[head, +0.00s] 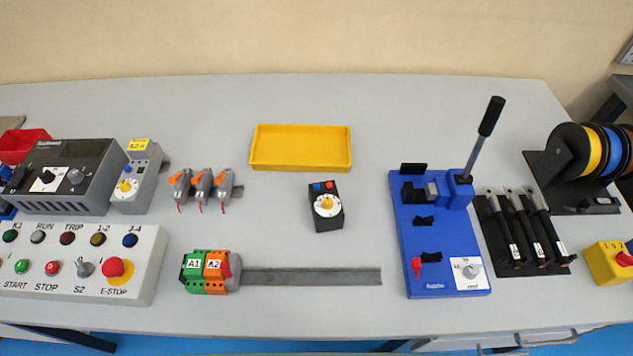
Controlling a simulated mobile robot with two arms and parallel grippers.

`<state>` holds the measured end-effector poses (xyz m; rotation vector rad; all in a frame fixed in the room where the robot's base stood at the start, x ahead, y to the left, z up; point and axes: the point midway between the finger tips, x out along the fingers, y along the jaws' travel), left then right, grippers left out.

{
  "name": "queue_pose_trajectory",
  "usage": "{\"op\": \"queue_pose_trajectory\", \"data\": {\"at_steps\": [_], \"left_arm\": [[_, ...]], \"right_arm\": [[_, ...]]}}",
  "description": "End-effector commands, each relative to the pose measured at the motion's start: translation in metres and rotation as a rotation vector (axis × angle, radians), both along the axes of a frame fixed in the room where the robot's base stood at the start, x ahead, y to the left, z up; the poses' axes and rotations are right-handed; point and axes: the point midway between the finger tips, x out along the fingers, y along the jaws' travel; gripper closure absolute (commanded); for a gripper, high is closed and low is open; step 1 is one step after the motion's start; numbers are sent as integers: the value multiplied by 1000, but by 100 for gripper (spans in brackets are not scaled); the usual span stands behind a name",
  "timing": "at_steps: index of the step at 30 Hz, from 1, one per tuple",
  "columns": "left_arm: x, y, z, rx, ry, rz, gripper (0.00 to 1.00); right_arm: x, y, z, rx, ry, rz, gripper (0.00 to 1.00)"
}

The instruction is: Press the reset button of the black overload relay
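The black overload relay (326,206) stands by itself on the grey table, just right of the middle of the head view. On its top face are a blue button (317,187) and a red button (330,185) side by side at the far edge. A white dial with a yellow centre (327,205) sits below them. Which button is the reset cannot be read at this size. Neither of my grippers is in view.
A yellow tray (300,166) lies behind the relay. The blue bender (409,255) with its upright lever stands to the right. Terminal blocks (206,273) on a grey rail (310,277) lie in front. Lever connectors (201,185) and a control box (140,265) are left.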

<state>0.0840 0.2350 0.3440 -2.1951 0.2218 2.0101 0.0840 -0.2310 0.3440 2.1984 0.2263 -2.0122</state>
Motion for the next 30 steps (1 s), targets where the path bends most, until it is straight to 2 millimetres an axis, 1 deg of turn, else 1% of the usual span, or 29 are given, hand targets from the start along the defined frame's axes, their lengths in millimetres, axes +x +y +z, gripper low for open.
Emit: {"op": "queue_pose_trajectory", "data": {"at_steps": [30], "left_arm": [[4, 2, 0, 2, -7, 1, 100]], "right_arm": [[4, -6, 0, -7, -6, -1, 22]]}}
